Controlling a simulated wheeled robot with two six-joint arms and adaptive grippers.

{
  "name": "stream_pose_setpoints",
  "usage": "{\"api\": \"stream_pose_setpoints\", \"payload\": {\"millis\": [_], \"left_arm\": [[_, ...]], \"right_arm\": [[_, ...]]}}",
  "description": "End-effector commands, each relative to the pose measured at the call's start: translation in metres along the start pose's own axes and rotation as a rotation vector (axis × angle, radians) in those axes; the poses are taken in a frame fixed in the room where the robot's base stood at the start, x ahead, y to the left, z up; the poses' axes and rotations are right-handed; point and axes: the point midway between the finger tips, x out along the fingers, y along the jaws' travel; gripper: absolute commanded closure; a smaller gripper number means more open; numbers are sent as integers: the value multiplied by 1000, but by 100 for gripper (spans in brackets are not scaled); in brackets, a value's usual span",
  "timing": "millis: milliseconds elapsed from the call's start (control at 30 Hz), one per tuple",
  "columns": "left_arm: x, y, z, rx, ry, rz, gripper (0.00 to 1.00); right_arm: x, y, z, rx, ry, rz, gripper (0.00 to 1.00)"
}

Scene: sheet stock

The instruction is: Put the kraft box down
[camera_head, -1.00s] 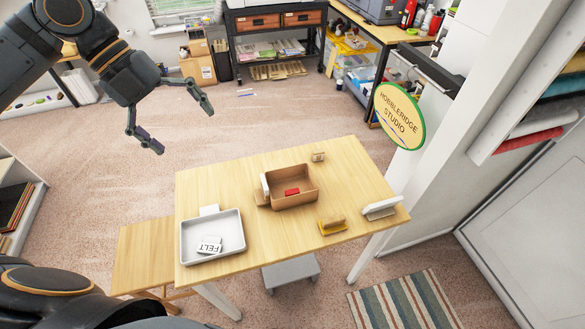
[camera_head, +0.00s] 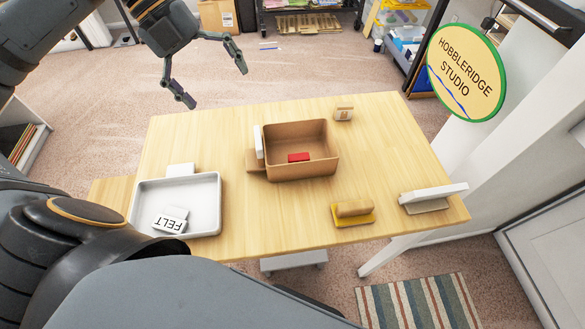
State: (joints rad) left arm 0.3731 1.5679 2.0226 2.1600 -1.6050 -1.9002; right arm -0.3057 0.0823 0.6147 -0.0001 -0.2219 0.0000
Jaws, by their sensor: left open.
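The kraft box (camera_head: 322,165) is an open brown box resting on the light wooden table (camera_head: 218,125), near its middle. A small red block (camera_head: 299,157) lies inside it. A white piece stands upright against its left wall, with a brown base beside it. My left gripper (camera_head: 212,84) is open and empty, in the air beyond the table's far left edge, well apart from the box. My right gripper is out of view; a dark arm part of mine covers the lower left.
A white tray (camera_head: 217,204) with a FELT label (camera_head: 170,222) sits at the table's left. A yellow-based block (camera_head: 353,213), a white-topped stand (camera_head: 433,197) and a small tan holder (camera_head: 344,113) are on the right. A round studio sign (camera_head: 466,72) hangs at right.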

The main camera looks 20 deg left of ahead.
Motion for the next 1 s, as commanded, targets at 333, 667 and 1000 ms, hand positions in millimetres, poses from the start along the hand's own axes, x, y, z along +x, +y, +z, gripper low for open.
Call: {"api": "stream_pose_setpoints", "payload": {"millis": [333, 667, 1000], "left_arm": [[96, 45, 30, 0, 0, 0, 2], [122, 45, 29, 0, 1, 4, 2], [146, 44, 29, 0, -1, 1, 2]], "right_arm": [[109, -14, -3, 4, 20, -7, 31], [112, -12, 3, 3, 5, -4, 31], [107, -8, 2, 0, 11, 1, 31]]}}
